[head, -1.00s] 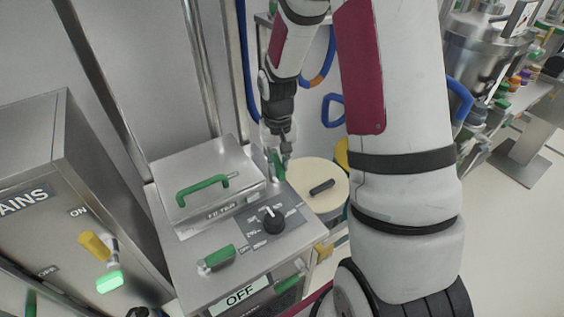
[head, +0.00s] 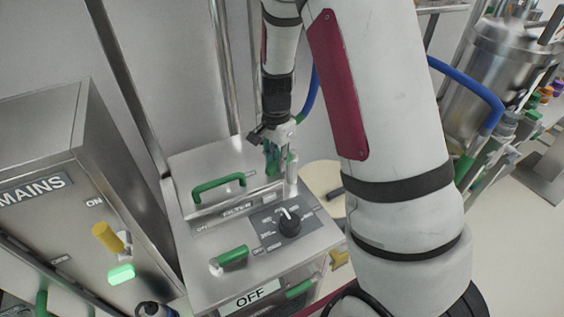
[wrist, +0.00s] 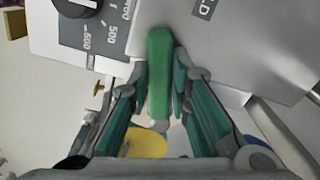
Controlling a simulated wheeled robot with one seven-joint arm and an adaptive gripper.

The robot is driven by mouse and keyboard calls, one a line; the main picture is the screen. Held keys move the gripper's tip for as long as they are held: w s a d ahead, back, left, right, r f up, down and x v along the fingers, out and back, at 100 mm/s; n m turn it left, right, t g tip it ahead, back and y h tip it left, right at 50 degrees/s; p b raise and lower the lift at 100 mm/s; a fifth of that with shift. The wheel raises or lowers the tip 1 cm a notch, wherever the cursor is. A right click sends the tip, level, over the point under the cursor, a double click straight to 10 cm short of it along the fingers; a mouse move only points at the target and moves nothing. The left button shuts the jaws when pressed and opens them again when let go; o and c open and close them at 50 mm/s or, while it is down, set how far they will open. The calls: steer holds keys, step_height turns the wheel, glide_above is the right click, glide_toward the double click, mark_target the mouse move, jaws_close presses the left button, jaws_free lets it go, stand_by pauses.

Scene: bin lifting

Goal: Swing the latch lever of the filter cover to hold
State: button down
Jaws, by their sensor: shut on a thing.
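The green latch lever (wrist: 160,75) stands between my finger pads in the wrist view, its free end toward the cover. My gripper (head: 281,165) is shut on it, at the right side of the filter cover. In the wrist view my gripper (wrist: 160,100) has a dark green pad on each side of the lever. The metal filter cover (head: 190,163) lies flat and has a green bar handle (head: 218,187). The letters "LD" show on its plate (wrist: 235,45) in the wrist view. In the head view the fingers partly hide the lever.
A black dial (head: 289,226) and a green-handled switch (head: 231,256) sit on the same box, in front of the cover. The mains cabinet (head: 45,155) stands at left. A round pale lid (head: 322,178) lies behind my arm at right.

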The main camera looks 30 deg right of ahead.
steer(key=shift+w+a+m, duration=0.1)
steer(key=shift+w+m, duration=0.45)
steer(key=shift+m, duration=0.4)
steer(key=shift+w+m, duration=0.5)
steer(key=shift+m, duration=0.45)
steer(key=c, duration=1.5)
jaws_free()
step_height(320, 180, up, 12)
